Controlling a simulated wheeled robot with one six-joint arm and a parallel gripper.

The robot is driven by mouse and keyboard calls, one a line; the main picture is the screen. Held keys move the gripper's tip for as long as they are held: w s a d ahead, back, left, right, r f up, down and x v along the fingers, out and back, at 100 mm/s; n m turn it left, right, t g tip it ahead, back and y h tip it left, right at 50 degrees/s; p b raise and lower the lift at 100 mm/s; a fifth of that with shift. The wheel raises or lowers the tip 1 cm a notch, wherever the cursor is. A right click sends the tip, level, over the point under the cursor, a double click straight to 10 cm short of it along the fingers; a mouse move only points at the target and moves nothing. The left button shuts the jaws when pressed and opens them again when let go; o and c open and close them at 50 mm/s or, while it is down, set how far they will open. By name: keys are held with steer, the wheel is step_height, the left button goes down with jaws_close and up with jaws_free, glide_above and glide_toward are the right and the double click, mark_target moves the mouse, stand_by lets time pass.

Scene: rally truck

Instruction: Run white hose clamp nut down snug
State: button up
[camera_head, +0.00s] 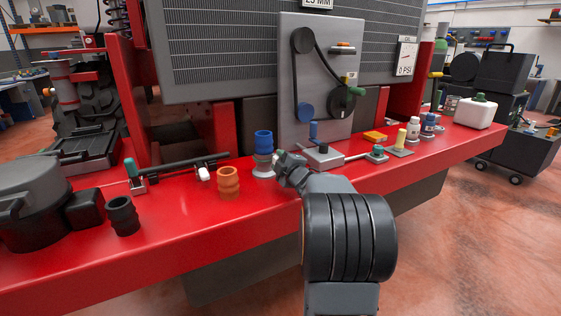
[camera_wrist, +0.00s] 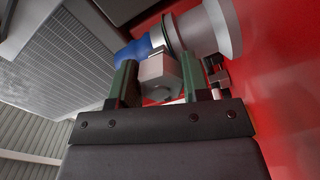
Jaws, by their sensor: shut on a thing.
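In the wrist view, my gripper (camera_wrist: 158,83) has its two green-faced fingers on either side of a small pale grey block (camera_wrist: 156,70) and is shut on it. I cannot tell whether this block is the white clamp nut. Just beyond it are a blue hose piece (camera_wrist: 138,48) and a light grey round fitting (camera_wrist: 210,28). In the head view, my gripper (camera_head: 282,160) is right beside the blue hose piece (camera_head: 263,141), which stands upright on the grey fitting (camera_head: 263,166). My fingertips and the block are too small to make out there.
An orange ribbed piece (camera_head: 228,183) and a black one (camera_head: 122,216) stand on the red bumper (camera_head: 180,225). A black bar tool with a white end (camera_head: 204,173) lies to the left. A grey pulley panel (camera_head: 322,75) rises behind. Several small fittings stand at right.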

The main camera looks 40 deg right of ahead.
steer(key=shift+f, duration=0.2)
steer(key=o, duration=0.9)
steer(key=shift+r, duration=0.15)
steer(key=shift+o, duration=0.2)
steer(key=shift+s, duration=0.15)
steer(key=s+a+p, duration=0.1)
steer(key=s+a, duration=0.1)
steer(key=s, duration=1.1)
steer(key=shift+s, duration=0.3)
